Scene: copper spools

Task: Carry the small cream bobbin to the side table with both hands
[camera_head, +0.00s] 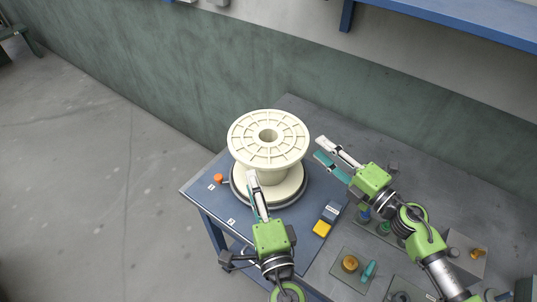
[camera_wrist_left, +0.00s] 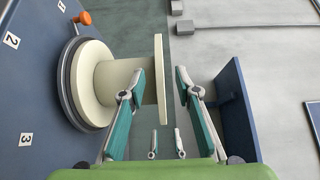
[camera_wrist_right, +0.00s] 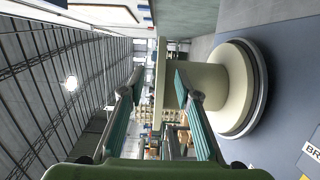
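The cream bobbin (camera_head: 266,141) stands upright on a round grey-rimmed base on the blue-topped table (camera_head: 207,192). My left gripper (camera_head: 256,184) is at its near side, fingers pointing at the upper flange. In the left wrist view the flange edge (camera_wrist_left: 159,110) lies in line with the gap between the open fingers (camera_wrist_left: 162,78). My right gripper (camera_head: 319,150) is open just right of the flange and looks apart from it. In the right wrist view the flange (camera_wrist_right: 161,75) lines up with the gap between its fingers (camera_wrist_right: 158,82). I cannot tell which surface is the side table.
An orange knob (camera_head: 218,178) and number labels are on the blue table's left side. Small parts on plates (camera_head: 350,264) lie on the grey surface at right. Open floor (camera_head: 90,190) is at left.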

